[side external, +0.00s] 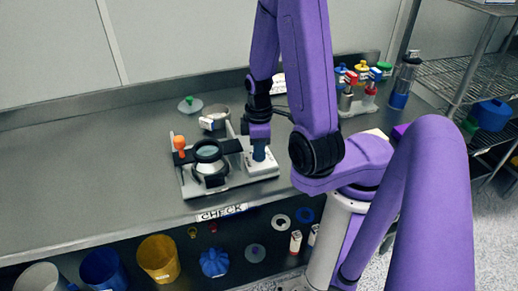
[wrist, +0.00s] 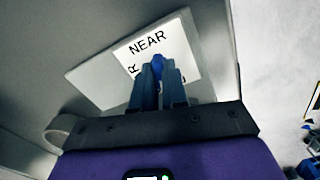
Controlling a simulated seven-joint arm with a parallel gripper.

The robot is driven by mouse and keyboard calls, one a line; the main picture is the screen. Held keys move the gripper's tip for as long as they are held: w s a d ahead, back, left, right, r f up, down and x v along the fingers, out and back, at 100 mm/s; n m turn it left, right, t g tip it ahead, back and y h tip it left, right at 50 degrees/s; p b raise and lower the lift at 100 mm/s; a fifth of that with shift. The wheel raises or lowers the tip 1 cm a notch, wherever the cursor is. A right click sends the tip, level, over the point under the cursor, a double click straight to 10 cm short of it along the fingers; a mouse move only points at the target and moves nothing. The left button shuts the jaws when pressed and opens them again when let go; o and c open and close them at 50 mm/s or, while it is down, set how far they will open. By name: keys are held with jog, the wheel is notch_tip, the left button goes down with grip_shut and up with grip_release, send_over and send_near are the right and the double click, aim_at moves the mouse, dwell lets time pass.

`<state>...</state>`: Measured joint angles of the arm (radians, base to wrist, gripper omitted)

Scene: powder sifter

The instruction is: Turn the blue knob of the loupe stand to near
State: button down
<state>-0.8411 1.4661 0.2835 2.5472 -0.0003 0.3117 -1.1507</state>
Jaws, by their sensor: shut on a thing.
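The loupe stand (side external: 228,187) is a grey plate on the counter. It carries a black-ringed loupe lens (side external: 208,152) and an orange knob (side external: 180,143) on the left. At its right is a white label block (side external: 264,168), which reads NEAR in the wrist view (wrist: 147,42); a second word there is mostly hidden. The blue knob (wrist: 157,68) stands on this label. My gripper (wrist: 160,80) is shut on the blue knob from above, with a finger on each side. The knob's pointing direction is hard to tell.
Behind the stand are a metal cup (side external: 215,117) and a green-knobbed lid (side external: 190,104). Bottles and a rack (side external: 358,100) stand at the back right. Coloured bins (side external: 158,258) sit below the counter. The counter's left part is clear.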

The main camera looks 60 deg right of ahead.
jog(key=m, duration=0.4)
jog(key=shift+m, duration=0.3)
jog(key=m, duration=0.3)
jog(key=shift+m, duration=0.3)
jog(key=m, duration=0.4)
jog(key=shift+m, duration=0.3)
jog(key=m, duration=0.3)
jog(key=shift+w+m, duration=0.1)
jog(key=shift+m, duration=0.2)
jog(key=m, duration=0.4)
jog(key=shift+m, duration=0.3)
jog(key=m, duration=0.3)
jog(key=shift+m, duration=0.3)
jog(key=m, duration=0.4)
jog(key=shift+m, duration=2.1)
